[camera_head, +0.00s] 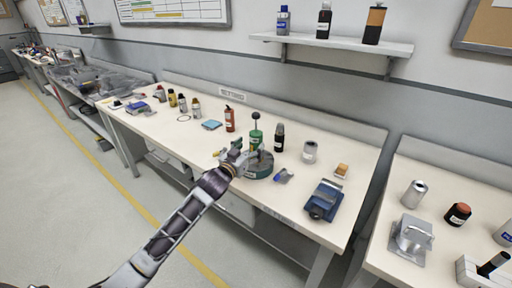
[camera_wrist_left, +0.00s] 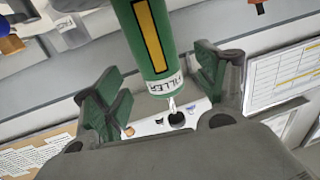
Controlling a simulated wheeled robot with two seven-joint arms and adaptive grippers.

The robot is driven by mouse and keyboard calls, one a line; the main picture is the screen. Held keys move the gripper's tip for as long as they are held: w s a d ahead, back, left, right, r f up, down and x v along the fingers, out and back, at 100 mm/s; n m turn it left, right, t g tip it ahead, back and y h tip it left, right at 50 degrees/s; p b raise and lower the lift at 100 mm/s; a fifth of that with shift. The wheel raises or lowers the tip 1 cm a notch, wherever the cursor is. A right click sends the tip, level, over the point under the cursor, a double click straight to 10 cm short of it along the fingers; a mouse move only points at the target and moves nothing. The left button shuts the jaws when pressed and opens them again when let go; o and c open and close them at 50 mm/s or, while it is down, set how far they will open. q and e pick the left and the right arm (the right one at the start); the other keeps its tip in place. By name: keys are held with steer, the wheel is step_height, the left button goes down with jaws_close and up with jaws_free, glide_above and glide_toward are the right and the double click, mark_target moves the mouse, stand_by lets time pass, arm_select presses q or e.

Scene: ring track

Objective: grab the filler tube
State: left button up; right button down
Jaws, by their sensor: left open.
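The filler tube (camera_head: 255,139) is green with a dark knob on top. It stands on the bench at a round grey-green holder (camera_head: 259,166). In the left wrist view the filler tube (camera_wrist_left: 152,38) shows a yellow stripe and a white label, and its labelled end lies in the picture between my two fingers. My left gripper (camera_head: 238,156) is just left of the tube in the head view. In the wrist view the left gripper (camera_wrist_left: 160,92) has its green-padded fingers wide apart, with gaps to the tube on both sides. My right gripper is not in view.
A red bottle (camera_head: 230,119) and a dark bottle (camera_head: 279,138) stand near the tube. The bench's (camera_head: 330,236) front right strip is clear.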

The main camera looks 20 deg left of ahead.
mark_target(253, 144)
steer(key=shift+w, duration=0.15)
arm_select(q)
steer(key=shift+w+d, duration=0.1)
steer(key=shift+w, duration=0.2)
steer(key=shift+w+d+r, duration=0.1)
steer(key=shift+w+d, duration=0.1)
steer(key=shift+w, duration=0.6)
steer(key=shift+w+d, duration=0.25)
steer(key=shift+w, duration=1.15)
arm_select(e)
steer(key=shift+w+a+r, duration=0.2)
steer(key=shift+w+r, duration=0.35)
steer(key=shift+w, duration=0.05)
arm_select(q)
steer(key=shift+c, duration=0.2)
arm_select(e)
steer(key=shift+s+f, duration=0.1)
arm_select(q)
steer(key=c, duration=1.4)
steer(key=shift+o, duration=0.2)
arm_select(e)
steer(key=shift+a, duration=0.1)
